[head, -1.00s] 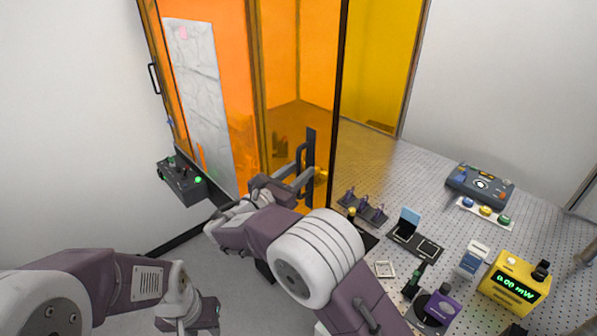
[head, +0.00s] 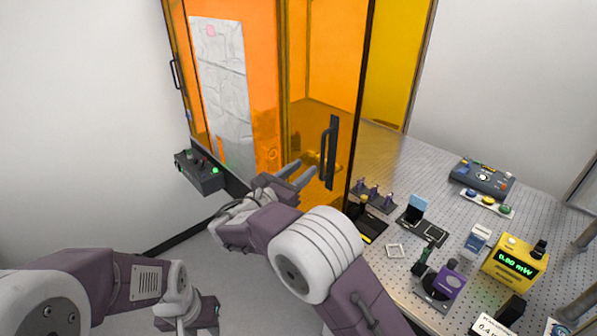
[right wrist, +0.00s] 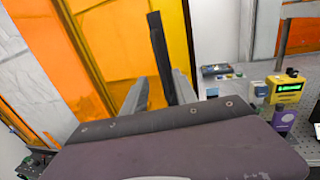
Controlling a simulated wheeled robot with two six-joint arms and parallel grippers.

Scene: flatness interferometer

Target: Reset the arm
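My right gripper (head: 297,176) is in front of the amber enclosure panel (head: 335,60), just left of its black upright handle (head: 331,150). Its two grey fingers are apart with nothing between them, and they look clear of the handle. In the right wrist view the fingers (right wrist: 158,92) are spread, and the dark handle (right wrist: 160,58) shows beyond the gap between them. My left arm is folded low at the left of the head view. Its gripper (head: 203,316) is at the bottom edge, partly cut off, so its opening is not clear.
A black control box (head: 200,172) with a green light is fixed at the enclosure's left. The perforated table (head: 430,165) on the right holds a yellow power meter (head: 515,262), a purple device (head: 444,281) and several small parts. Open floor lies left of my right arm.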

